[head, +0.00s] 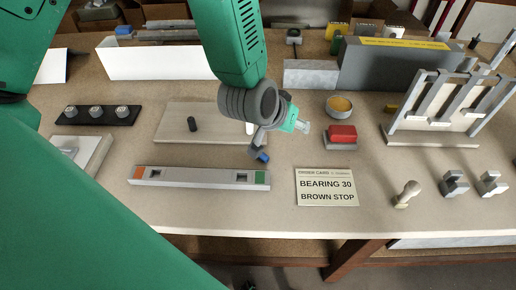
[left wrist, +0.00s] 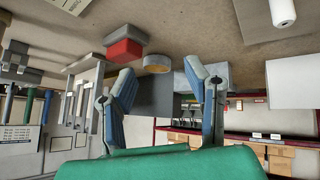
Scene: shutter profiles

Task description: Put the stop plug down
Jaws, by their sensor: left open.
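No part is labelled as the stop plug, so I cannot tell for certain which one it is. A white peg (left wrist: 283,12) stands on a beige board (head: 170,135); in the head view my gripper partly hides it. A dark peg (head: 192,124) stands on the same board, to the left. A pale tan knob-shaped piece (head: 407,194) is on the bench near the front right. My left gripper (head: 283,142) is over the bench at the board's right end, fingers spread. It also shows in the left wrist view (left wrist: 160,72), with nothing between its fingers. My right gripper is out of view.
A card (head: 327,187) reads "BEARING 30 BROWN STOP". A grey bar (head: 200,178) with orange and green ends lies in front of the board. A red-topped block (head: 342,134) and a round tin (head: 339,106) stand right of the gripper. A slotted rack (head: 432,138) stands farther right.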

